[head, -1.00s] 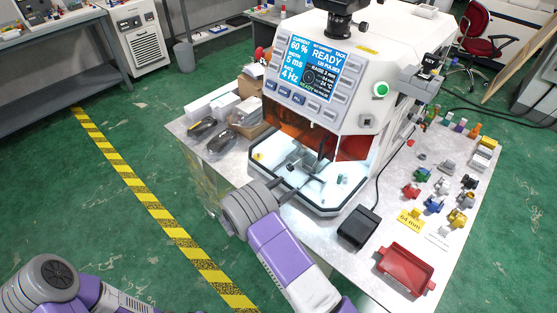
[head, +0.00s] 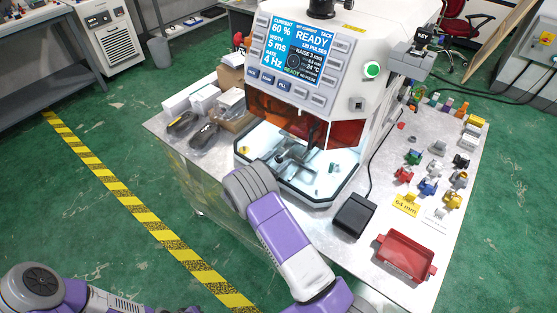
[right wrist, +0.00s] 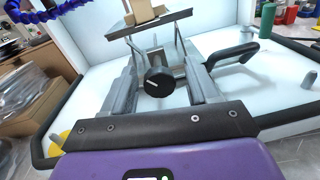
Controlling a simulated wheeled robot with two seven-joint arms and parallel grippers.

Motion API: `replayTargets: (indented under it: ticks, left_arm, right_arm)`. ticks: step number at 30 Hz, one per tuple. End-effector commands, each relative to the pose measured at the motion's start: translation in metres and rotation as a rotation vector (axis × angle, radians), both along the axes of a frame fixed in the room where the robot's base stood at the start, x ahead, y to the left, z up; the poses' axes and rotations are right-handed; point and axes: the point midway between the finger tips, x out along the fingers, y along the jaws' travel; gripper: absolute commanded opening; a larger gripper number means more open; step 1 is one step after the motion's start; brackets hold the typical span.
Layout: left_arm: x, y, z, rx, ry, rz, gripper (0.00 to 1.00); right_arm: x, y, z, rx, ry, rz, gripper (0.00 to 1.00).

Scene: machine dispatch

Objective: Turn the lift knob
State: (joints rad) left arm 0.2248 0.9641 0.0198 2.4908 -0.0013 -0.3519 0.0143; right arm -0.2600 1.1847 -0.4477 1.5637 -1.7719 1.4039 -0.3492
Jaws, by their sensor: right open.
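The lift knob (right wrist: 159,81) is a small black round knob with a white mark on its face, in the middle of the right wrist view. My right gripper (right wrist: 160,60) is open, with one grey finger on each side of the knob and a visible gap to both. In the head view my right gripper (head: 287,163) reaches into the lit work chamber of the white machine (head: 340,60). The knob cannot be made out there. My left arm shows at the lower left of the head view; its gripper is outside the picture.
A metal plate with a brown block (right wrist: 146,10) stands beyond the knob. A black handle (right wrist: 232,57) lies to its right. The black-rimmed chamber tray (head: 318,202) surrounds the gripper. A black box (head: 353,215), a red tray (head: 405,257) and several small coloured parts sit on the table.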

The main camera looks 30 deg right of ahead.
Motion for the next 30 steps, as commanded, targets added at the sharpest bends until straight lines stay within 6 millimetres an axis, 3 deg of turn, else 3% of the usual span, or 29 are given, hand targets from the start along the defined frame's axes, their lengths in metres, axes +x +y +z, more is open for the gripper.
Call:
replayTargets:
  ticks: [5, 15, 30]
  left_arm:
    - [0.0, 0.0, 0.0, 0.0, 0.0, 0.0, 0.0]
    - [0.0, 0.0, 0.0, 0.0, 0.0, 0.0, 0.0]
    - [0.0, 0.0, -0.014, 0.0, 0.0, 0.0, 0.0]
  right_arm:
    - [0.0, 0.0, 0.0, 0.0, 0.0, 0.0, 0.56]
    - [0.0, 0.0, 0.0, 0.0, 0.0, 0.0, 0.04]
    - [0.0, 0.001, -0.002, 0.058, -0.143, 0.001, 0.03]
